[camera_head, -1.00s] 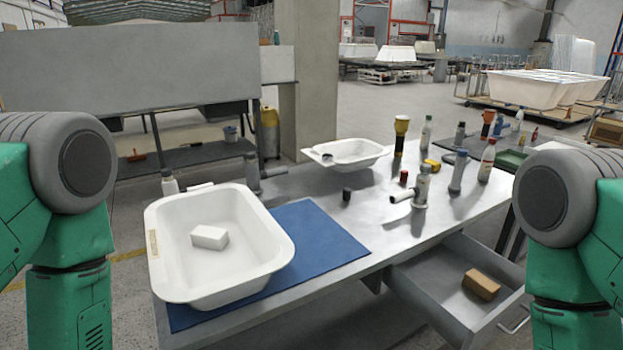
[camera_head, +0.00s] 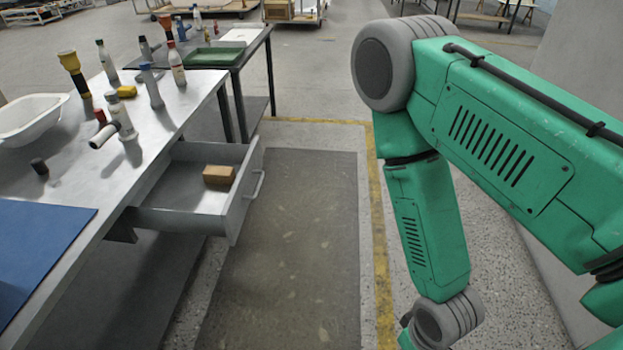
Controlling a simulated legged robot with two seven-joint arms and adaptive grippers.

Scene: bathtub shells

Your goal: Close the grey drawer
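The grey drawer (camera_head: 180,221) is pulled out from under the right side of the grey workbench (camera_head: 150,128). Its front panel faces right and carries a metal bar handle (camera_head: 257,184). A brown block (camera_head: 219,175) lies inside, near the front panel. My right arm hangs at the right of the view, to the right of the drawer and apart from it. Its gripper is below the picture edge. My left arm and gripper are out of view.
Bottles and tools, among them a white bottle (camera_head: 176,64), stand on the bench beside a white basin (camera_head: 30,118) and a blue mat (camera_head: 38,250). A second table with a green tray (camera_head: 215,56) stands behind. Floor with a dark mat (camera_head: 290,260) lies clear between drawer and arm.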

